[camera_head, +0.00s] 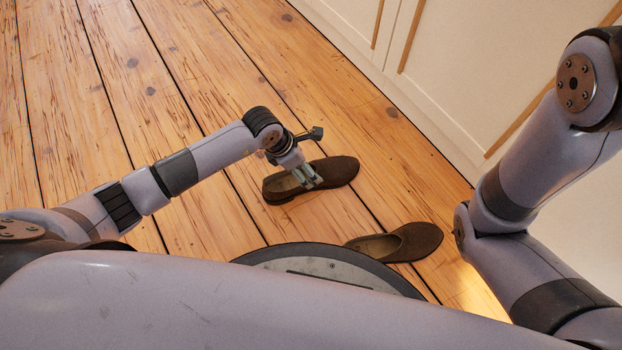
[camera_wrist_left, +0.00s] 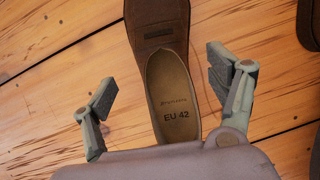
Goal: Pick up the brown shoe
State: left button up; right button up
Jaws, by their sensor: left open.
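A brown shoe (camera_head: 338,171) lies upright on the wooden floor in the head view, its toe to the right. My left gripper (camera_head: 308,180) is over this shoe's opening. In the left wrist view the same shoe (camera_wrist_left: 158,32) shows its tan insole marked "EU 42". There my left gripper (camera_wrist_left: 162,92) is open, with one finger on each side of the shoe and nothing between them gripped. A second brown shoe (camera_head: 418,240) lies nearer my base, to the lower right in the head view. My right gripper is out of view; only parts of the right arm show.
The plank floor (camera_head: 110,130) is clear to the left and behind the shoes. A cream panelled wall or cabinet front (camera_head: 460,70) runs along the right. My round base edge lies close to the second shoe. Dark edges show at the right of the wrist view.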

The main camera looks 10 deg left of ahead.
pick_arm(q)
jog(key=b+x, duration=0.2)
jog(key=x, duration=0.2)
jog(key=shift+d+b, duration=0.15)
jog(key=shift+b, duration=0.25)
jog(key=shift+r, duration=0.1)
jog(key=shift+c, duration=0.4)
jog(key=c, duration=1.5)
jog(key=shift+w, duration=0.1)
jog(key=shift+r, duration=0.15)
